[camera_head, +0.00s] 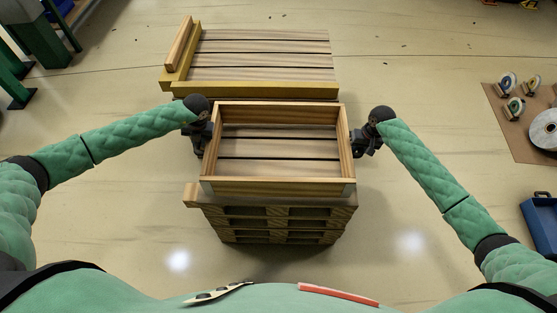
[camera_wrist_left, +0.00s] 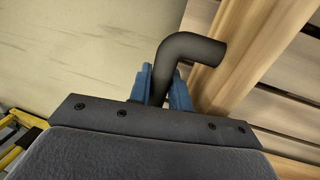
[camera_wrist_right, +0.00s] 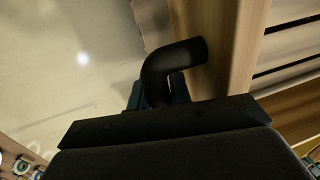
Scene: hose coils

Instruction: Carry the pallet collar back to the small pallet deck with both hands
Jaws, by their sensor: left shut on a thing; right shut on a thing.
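The pallet collar (camera_head: 278,187) is an open wooden frame in the middle of the head view, over a stack of small pallets (camera_head: 275,222). Slats show through it. The top pallet's edge sticks out at the collar's front left; I cannot tell whether the collar touches it. My left gripper (camera_head: 203,138) is shut on the black bent handle (camera_wrist_left: 190,52) on the collar's left side. My right gripper (camera_head: 367,141) is shut on the matching handle (camera_wrist_right: 172,65) on its right side. The collar looks about level.
A low slatted deck (camera_head: 260,60) with yellow edging lies behind the collar. A brown mat (camera_head: 511,137) with several reels is at the right, with a blue box (camera_head: 542,222) below. Green legs (camera_head: 40,40) stand at the far left.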

